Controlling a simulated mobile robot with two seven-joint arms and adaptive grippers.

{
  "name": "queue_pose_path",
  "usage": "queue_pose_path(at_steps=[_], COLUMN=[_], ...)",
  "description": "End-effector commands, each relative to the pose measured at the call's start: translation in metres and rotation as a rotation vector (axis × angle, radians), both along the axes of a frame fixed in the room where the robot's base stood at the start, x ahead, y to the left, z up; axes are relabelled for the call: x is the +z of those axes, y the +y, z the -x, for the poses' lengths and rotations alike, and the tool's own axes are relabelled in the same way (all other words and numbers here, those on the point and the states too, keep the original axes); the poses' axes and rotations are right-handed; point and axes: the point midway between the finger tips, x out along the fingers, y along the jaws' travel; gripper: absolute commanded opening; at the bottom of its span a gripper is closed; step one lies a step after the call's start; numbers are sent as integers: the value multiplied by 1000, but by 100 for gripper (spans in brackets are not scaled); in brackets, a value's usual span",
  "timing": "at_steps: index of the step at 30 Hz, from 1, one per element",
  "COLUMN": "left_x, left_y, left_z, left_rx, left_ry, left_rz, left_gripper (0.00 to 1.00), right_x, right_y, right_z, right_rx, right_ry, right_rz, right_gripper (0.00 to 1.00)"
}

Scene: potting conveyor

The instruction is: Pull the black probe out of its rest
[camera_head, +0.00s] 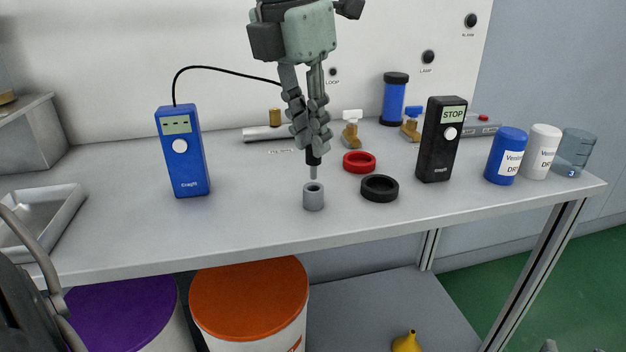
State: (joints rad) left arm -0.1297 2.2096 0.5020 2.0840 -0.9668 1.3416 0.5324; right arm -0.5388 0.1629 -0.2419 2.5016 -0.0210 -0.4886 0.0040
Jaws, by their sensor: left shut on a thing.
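My left gripper (312,142) comes down from above at the middle of the bench and is shut on the black probe (314,158). The probe hangs upright, with its thin grey tip pointing down. Its upper part is hidden between the fingers. The grey cylindrical rest (313,199) stands on the bench directly below. The tip ends at about the rest's open top; I cannot tell whether it is just inside or just clear. A black cable runs from the blue meter (182,155) to behind the gripper.
A red ring (359,162) and black ring (379,188) lie right of the rest. A black STOP device (441,140), blue bottle (506,157), white bottle (542,152) and clear beaker (575,153) stand farther right. The bench between meter and rest is clear.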

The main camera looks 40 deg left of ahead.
Motion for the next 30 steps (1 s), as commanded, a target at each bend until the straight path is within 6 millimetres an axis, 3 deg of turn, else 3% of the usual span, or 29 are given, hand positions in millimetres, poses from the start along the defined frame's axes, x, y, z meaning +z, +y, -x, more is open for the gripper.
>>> queue_pose_path(at_steps=[14, 30], left_x=[4, 28], left_y=[0, 0], left_z=[0, 0], left_rx=[0, 1], left_ry=[0, 1], left_rz=[0, -1], left_gripper=[0, 0], right_x=[3, 19], right_y=[0, 0], right_z=[0, 0], right_rx=[0, 0], right_ry=[0, 0], right_rz=[0, 0], right_gripper=[40, 40])
